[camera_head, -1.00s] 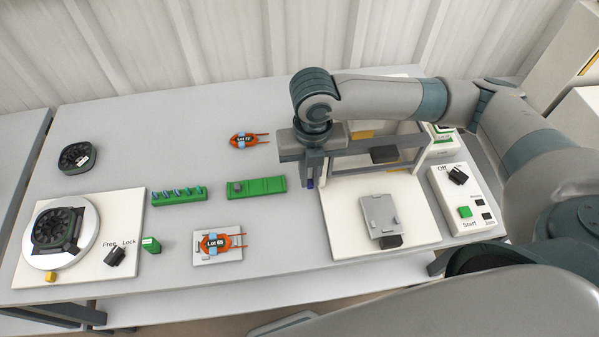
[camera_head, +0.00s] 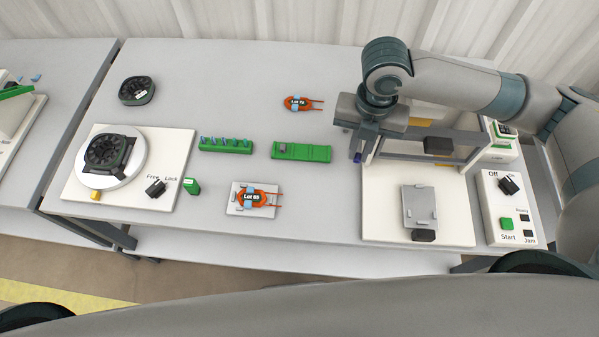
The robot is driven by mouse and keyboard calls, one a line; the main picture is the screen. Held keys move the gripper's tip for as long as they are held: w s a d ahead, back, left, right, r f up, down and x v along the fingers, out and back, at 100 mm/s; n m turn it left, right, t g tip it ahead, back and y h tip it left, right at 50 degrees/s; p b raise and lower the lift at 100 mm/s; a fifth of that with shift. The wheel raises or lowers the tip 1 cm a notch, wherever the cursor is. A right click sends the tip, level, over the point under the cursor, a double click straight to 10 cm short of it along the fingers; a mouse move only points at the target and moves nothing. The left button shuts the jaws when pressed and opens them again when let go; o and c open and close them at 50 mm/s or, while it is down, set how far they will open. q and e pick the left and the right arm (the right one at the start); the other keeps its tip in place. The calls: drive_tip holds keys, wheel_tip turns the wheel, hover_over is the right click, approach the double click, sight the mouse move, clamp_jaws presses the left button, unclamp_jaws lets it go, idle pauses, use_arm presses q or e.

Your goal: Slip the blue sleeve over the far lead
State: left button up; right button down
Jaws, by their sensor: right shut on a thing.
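My right gripper (camera_head: 356,156) points down over the left edge of the white machine base. It is shut on a small blue sleeve (camera_head: 356,160), whose lower end shows below the fingers. The orange coil labelled Lot 68 (camera_head: 253,198) lies on a grey plate (camera_head: 236,208), left of and nearer than the gripper. Its two leads point right; the far lead (camera_head: 277,195) shows no sleeve and is apart from the gripper. My left gripper is not in view.
A green rack (camera_head: 225,149) with several blue pieces and a green tray (camera_head: 302,152) stand behind the plate. Another orange coil (camera_head: 297,103) lies farther back. A fan on a turntable (camera_head: 108,152) is at left. A control box (camera_head: 508,207) is at right.

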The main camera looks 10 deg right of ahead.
drive_tip(key=m, duration=0.2)
drive_tip(key=r+m, duration=0.1)
drive_tip(key=m, duration=0.1)
drive_tip(key=shift+w+d+r+m, duration=0.15)
drive_tip(key=shift+d+r+m, duration=0.05)
drive_tip(key=shift+m, duration=0.2)
wheel_tip(320, 180, up, 7)
drive_tip(key=d+m, duration=0.2)
drive_tip(key=m, duration=2.5)
drive_tip(key=shift+w+d+r, duration=0.15)
drive_tip(key=shift+w+d, duration=0.1)
drive_tip(key=shift+w, duration=0.1)
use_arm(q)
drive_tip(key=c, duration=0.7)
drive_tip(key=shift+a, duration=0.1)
